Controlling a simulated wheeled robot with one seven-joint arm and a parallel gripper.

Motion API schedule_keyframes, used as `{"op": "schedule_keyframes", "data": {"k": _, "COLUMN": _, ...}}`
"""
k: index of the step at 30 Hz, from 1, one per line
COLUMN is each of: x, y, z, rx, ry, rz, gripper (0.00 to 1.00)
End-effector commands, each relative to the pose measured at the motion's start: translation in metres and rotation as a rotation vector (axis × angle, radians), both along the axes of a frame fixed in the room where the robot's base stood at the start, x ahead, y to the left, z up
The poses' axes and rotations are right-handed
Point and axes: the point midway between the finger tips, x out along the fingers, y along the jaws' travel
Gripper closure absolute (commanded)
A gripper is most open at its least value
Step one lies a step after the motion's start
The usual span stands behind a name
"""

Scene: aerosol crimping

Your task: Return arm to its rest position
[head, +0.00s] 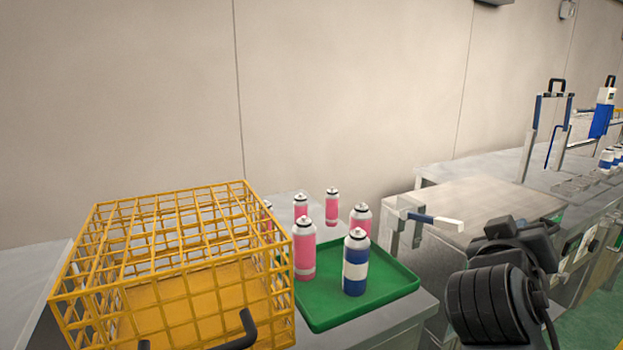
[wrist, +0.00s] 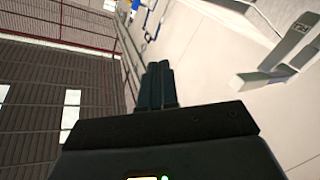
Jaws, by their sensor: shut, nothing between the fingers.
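My gripper (wrist: 159,70) shows in the wrist view with its two dark fingers together, shut and with nothing between them. The wrist view is tilted and looks out over the room, with a wall and equipment on the right and a dark slatted surface on the left. In the head view, part of my dark arm shows at the lower right, to the right of the green tray and apart from it. The fingers cannot be made out in that view.
A yellow wire crate (head: 170,265) stands at the left. A green tray (head: 392,290) holds a blue can (head: 355,265) and pink cans (head: 305,250). A metal bench (head: 480,205) with a crimping fixture (head: 552,125) runs to the right.

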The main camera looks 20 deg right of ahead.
Motion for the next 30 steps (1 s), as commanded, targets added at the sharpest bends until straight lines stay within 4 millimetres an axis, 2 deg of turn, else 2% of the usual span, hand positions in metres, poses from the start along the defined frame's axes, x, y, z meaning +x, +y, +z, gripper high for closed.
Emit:
{"op": "schedule_keyframes", "data": {"k": 1, "x": -0.001, "y": 0.008, "z": -0.015, "rx": -0.011, "ry": 0.034, "rz": 0.065, "gripper": 1.0}}
{"op": "schedule_keyframes", "data": {"k": 8, "x": -0.008, "y": 0.057, "z": -0.078, "rx": -0.014, "ry": 0.114, "rz": 0.375, "gripper": 1.0}}
{"op": "schedule_keyframes", "data": {"k": 14, "x": -0.037, "y": 0.108, "z": -0.126, "rx": 0.046, "ry": 0.14, "rz": 0.62, "gripper": 1.0}}
{"op": "schedule_keyframes", "data": {"k": 21, "x": -0.097, "y": 0.168, "z": -0.163, "rx": 0.185, "ry": 0.115, "rz": 0.857, "gripper": 1.0}}
{"op": "schedule_keyframes", "data": {"k": 25, "x": -0.136, "y": 0.197, "z": -0.171, "rx": 0.281, "ry": 0.078, "rz": 0.949, "gripper": 1.0}}
{"op": "schedule_keyframes", "data": {"k": 30, "x": -0.19, "y": 0.227, "z": -0.167, "rx": 0.418, "ry": 0.003, "rz": 1.026, "gripper": 1.0}}
